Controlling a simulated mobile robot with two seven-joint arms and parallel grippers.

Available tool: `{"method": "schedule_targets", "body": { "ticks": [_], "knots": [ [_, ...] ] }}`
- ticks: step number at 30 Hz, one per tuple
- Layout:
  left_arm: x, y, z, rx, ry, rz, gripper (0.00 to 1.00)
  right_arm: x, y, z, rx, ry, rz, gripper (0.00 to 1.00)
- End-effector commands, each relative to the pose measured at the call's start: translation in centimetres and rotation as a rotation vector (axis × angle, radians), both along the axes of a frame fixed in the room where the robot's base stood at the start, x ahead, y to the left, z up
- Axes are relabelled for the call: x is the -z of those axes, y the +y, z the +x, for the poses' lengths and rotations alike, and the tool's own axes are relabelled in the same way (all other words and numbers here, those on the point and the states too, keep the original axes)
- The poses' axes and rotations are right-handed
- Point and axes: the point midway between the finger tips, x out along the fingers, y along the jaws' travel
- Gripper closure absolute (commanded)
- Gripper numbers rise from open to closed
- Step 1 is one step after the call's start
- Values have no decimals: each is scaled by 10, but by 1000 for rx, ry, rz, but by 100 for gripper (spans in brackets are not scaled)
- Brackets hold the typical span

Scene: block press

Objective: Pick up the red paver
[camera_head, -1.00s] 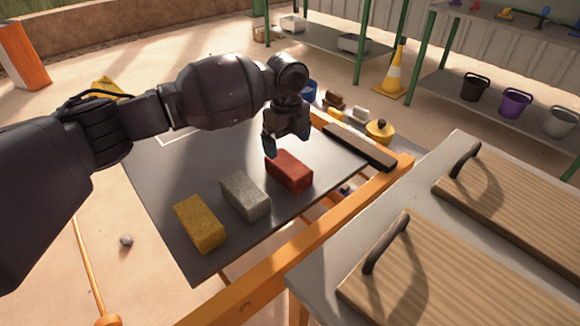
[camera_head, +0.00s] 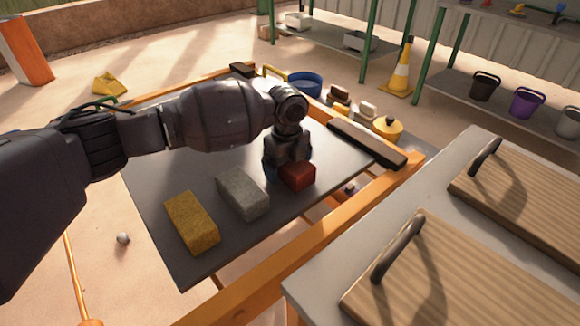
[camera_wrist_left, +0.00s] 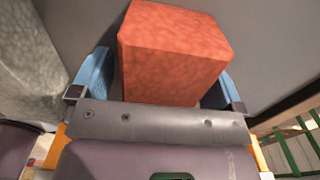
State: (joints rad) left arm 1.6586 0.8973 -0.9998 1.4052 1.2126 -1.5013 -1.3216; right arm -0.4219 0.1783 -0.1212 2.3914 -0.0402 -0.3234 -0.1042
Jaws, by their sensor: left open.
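The red paver (camera_head: 299,175) lies on the dark grey plate (camera_head: 150,235), at the right end of a row with a grey paver (camera_head: 242,194) and a yellow paver (camera_head: 191,222). My left gripper (camera_head: 287,172) is down at the red paver and partly covers it. In the left wrist view the red paver (camera_wrist_left: 172,55) sits between the two blue fingertips (camera_wrist_left: 160,85) of the open gripper. A narrow gap shows at the left finger. My right gripper is not in view.
An orange frame (camera_head: 270,285) edges the plate. Two wooden boards with dark handles (camera_head: 440,280) lie on a pale surface at right. A dark bar (camera_head: 365,143) and a yellow pot (camera_head: 388,127) are behind the red paver.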

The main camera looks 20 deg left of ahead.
Motion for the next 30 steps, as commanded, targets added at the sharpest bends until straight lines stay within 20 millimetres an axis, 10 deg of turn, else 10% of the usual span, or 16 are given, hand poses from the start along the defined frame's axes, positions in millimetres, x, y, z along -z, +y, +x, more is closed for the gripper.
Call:
{"method": "schedule_targets", "body": {
  "ticks": [17, 30],
  "knots": [
    [-1, 0, 0, 0, 0, 0, 88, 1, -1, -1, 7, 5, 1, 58],
    [-18, 0, 1, -1, -7, -1, 90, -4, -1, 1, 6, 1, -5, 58]
  ]
}}
